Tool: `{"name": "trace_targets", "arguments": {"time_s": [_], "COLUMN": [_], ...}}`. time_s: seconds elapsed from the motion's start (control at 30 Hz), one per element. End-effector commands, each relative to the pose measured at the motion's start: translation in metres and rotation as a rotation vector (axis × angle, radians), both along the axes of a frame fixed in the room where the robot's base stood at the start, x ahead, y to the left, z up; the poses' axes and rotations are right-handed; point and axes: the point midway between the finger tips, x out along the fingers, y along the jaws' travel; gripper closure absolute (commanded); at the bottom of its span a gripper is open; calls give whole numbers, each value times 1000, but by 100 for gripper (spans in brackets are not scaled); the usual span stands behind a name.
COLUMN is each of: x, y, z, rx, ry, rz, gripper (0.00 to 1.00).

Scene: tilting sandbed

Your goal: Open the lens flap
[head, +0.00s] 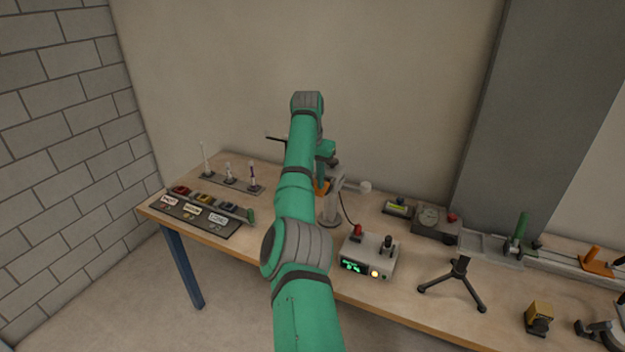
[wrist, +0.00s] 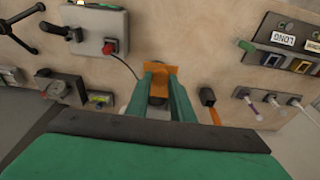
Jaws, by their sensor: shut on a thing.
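The orange flap (wrist: 158,70) shows between my fingertips in the wrist view, in front of a dark round part of the grey stand-mounted device. In the head view the flap is a small orange patch (head: 321,187) beside that grey device (head: 332,205), mostly hidden by my arm. My gripper (wrist: 160,76) is shut on the orange flap, with one teal finger on each side of it. In the head view my gripper (head: 322,178) is partly hidden behind my own forearm. How far the flap is turned I cannot tell.
A control box (head: 369,256) with a red knob and lit display stands in front of the device, with a cable running to it. A black tripod (head: 459,283) is to the right. Labelled trays (head: 201,215) and upright rods (head: 229,176) are on the left.

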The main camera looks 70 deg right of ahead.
Motion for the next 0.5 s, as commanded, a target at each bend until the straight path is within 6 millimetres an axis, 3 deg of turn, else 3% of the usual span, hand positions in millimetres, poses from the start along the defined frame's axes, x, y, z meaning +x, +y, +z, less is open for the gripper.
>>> {"name": "trace_targets", "arguments": {"time_s": [0.47,0.5], "x": [-4,-4], "y": [-2,-2], "z": [-1,-1], "rx": [1,1], "ry": [3,3], "rz": [-5,-5], "gripper": [100,70]}}
